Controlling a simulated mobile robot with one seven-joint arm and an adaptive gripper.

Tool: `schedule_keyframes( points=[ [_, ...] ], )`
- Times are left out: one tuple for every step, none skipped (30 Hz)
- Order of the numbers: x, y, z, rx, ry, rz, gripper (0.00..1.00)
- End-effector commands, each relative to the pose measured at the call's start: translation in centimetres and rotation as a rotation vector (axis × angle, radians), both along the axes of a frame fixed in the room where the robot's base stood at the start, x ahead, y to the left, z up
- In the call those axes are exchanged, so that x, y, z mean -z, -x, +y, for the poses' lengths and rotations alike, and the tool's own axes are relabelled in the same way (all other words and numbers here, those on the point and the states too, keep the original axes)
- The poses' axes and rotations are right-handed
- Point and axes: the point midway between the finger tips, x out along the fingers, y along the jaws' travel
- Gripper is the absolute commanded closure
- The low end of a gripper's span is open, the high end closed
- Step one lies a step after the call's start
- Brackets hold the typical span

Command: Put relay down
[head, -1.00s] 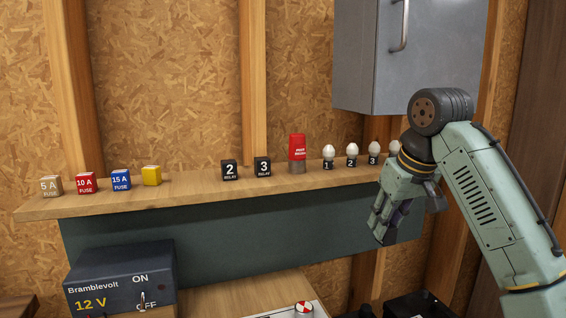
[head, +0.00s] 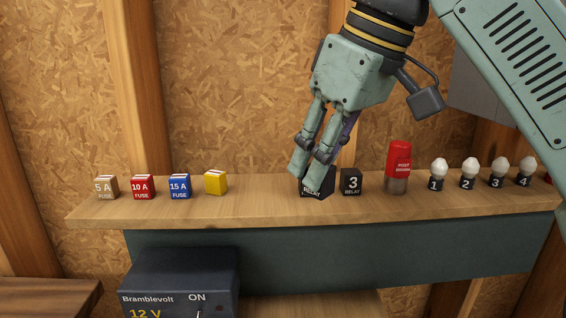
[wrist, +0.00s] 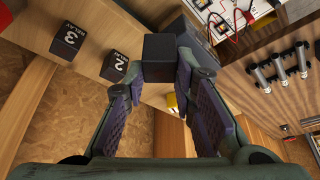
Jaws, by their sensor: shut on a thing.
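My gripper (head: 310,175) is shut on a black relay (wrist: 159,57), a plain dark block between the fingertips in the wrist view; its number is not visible. In the head view the fingers cover much of it, and it overlaps relay 2 (head: 311,193), so I cannot separate their edges well. In the wrist view relay 2 (wrist: 115,66) stands on the shelf just left of the held relay, with relay 3 (wrist: 70,40) farther left. Relay 3 also shows in the head view (head: 351,182). The held relay looks nearer the camera than relay 2.
The wooden shelf (head: 265,208) is bare between the yellow fuse (head: 215,183) and relay 2. Other fuses stand at left. A red cylinder (head: 398,166) and several numbered bulbs stand at right. The Bramblevolt box (head: 180,275) is below the shelf.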

Motion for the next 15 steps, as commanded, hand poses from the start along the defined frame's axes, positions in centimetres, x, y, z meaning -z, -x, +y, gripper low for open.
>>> schedule_keyframes(
  points=[
    [0.1,-1.2,1.0,-0.008,-0.002,0.002,0.99],
    [0.2,-1.9,1.4,-0.008,-0.002,0.002,0.99],
    [0.3,-2.8,2.0,-0.008,-0.002,0.002,0.99],
    [0.4,-3.5,2.4,-0.007,-0.002,0.002,0.99],
    [0.5,-4.2,2.9,-0.006,-0.003,0.003,0.99],
    [0.6,-5.1,3.4,-0.006,-0.003,0.003,0.99],
    [0.6,-5.8,3.9,-0.005,-0.003,0.002,0.99],
    [0.7,-6.4,4.3,-0.005,-0.003,0.003,0.99],
    [0.8,-7.3,4.8,-0.004,-0.003,0.003,0.99],
    [0.9,-7.9,5.2,-0.004,-0.003,0.002,0.99],
    [0.9,-8.4,5.5,-0.002,-0.002,0.002,0.99],
    [1.0,-9.1,5.9,-0.002,-0.002,0.002,0.99],
    [1.0,-9.5,6.1,-0.001,-0.003,0.001,0.99],
    [1.1,-9.9,6.4,-0.001,-0.003,0.001,0.99],
    [1.1,-10.2,6.6,-0.001,-0.002,0.001,0.99]
  ],
)
